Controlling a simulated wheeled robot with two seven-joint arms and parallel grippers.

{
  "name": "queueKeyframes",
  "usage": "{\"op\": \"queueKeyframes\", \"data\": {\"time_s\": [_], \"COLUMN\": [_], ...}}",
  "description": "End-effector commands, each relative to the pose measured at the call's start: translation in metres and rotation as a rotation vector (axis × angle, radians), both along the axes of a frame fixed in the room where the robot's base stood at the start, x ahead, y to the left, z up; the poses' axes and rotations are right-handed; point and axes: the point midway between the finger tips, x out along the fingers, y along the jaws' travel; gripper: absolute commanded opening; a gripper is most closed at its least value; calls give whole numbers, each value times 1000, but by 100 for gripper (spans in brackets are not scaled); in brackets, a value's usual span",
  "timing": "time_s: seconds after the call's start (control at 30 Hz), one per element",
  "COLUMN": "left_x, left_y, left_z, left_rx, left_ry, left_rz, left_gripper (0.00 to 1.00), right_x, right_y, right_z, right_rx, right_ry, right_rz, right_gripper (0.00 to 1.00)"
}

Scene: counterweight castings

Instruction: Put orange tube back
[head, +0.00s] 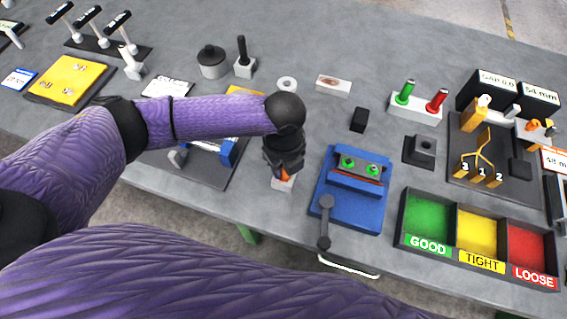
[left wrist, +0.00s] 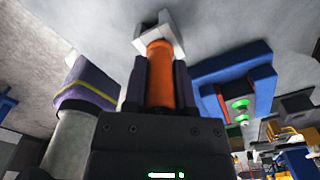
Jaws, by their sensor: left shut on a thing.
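My left gripper (head: 284,166) points down near the front edge of the bench, left of the blue vise. It is shut on the orange tube (left wrist: 160,75), which lies between its two fingers in the left wrist view. In the head view only a small orange part (head: 284,174) shows below the gripper. The tube's far end meets a small white block (head: 283,184), also in the left wrist view (left wrist: 149,40). I cannot tell whether the tube sits inside the block or only against it. My right gripper is not in view.
The blue vise (head: 334,207) with its grey handle (head: 325,222) stands close on the right. Bins marked GOOD, TIGHT and LOOSE (head: 480,262) are further right. A stand with green and red handles (head: 416,108) is behind. Bare bench lies around the white block.

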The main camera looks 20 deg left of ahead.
Motion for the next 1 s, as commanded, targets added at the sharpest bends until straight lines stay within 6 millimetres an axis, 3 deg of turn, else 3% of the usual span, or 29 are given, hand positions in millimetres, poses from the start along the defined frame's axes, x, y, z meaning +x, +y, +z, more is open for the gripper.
{"op": "queueKeyframes", "data": {"time_s": [0.13,0.17,0.3,0.33,0.67,1.0], "left_x": [0,0,0,0,1,1], "left_y": [0,0,0,0,0,0], "left_z": [-4,-4,-3,-3,5,96], "left_rx": [1,1,0,0,-1,-2], "left_ry": [1,1,0,0,-2,-4], "left_rz": [1,1,0,0,0,0], "left_gripper": [0,36,65,69,69,69], "right_x": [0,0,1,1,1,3], "right_y": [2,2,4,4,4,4], "right_z": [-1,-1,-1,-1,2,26], "right_rx": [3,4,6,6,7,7], "right_ry": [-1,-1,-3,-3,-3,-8], "right_rz": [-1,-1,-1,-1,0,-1], "right_gripper": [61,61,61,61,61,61]}}
